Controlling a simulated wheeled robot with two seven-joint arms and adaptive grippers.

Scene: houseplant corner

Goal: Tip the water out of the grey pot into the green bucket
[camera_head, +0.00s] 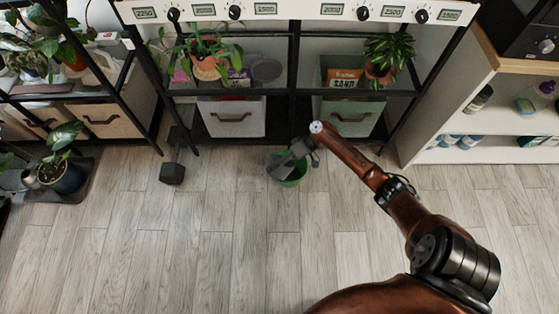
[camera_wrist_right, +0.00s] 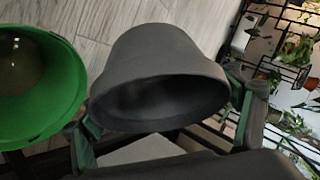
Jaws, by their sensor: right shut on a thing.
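The grey pot (camera_head: 280,166) is tilted over the green bucket (camera_head: 293,181) on the floor. My right gripper (camera_head: 298,150) is shut on the pot. In the right wrist view the pot (camera_wrist_right: 160,58) sits between the gripper's two fingers (camera_wrist_right: 165,125), and its dark open mouth faces the camera. The inside of the pot is too dark to tell whether water is in it. The bucket (camera_wrist_right: 62,118) shows beside the pot, with something brownish in its bottom. My left gripper is not in view.
A black shelf rack (camera_head: 294,60) with plants and storage bins stands just behind the bucket. A plant in a dark pot (camera_head: 66,178) stands further left. The wooden floor in front is clear.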

